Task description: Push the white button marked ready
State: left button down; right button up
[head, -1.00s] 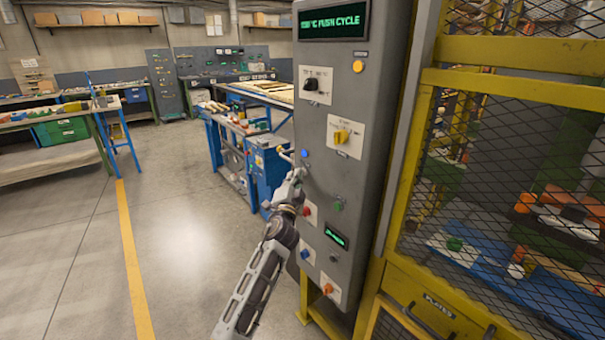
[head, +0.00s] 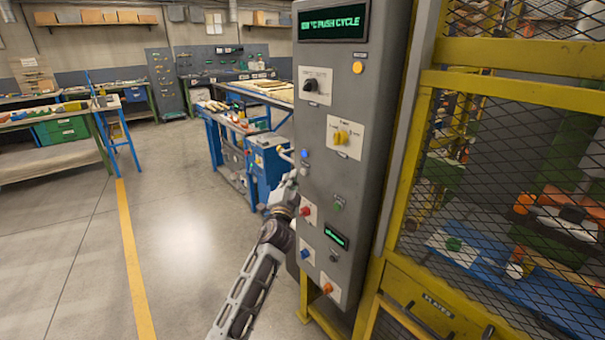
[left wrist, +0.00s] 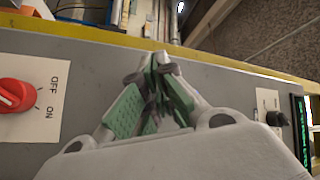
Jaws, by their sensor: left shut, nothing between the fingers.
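The grey control panel (head: 335,185) stands upright at the centre of the head view. A small pale round spot (head: 304,171) below a blue-lit button (head: 304,154) looks like the white button; its label is too small to read. My left gripper (head: 292,178) is at the panel's left edge, just left of and slightly below that spot. In the left wrist view its green-padded fingers (left wrist: 157,62) meet at the tips with nothing between them, over the panel's face. The wrist view does not show the white button. My right gripper is out of view.
The panel also bears a black knob (head: 311,86), a yellow switch (head: 341,137), a green button (head: 338,206) and a red switch (head: 305,211). A yellow mesh cage (head: 480,85) stands at right. Open floor (head: 190,240) lies at left.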

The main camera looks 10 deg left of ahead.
pick_arm(q)
jog(key=shift+s+a+p, duration=0.45)
jog(key=shift+s+a, duration=0.3)
jog(key=shift+s, duration=0.25)
jog(key=shift+s+a+p, duration=0.4)
jog(key=shift+s+a, duration=0.35)
jog(key=shift+s, duration=0.2)
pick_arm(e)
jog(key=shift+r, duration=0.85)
pick_arm(q)
jog(key=shift+f, duration=0.1)
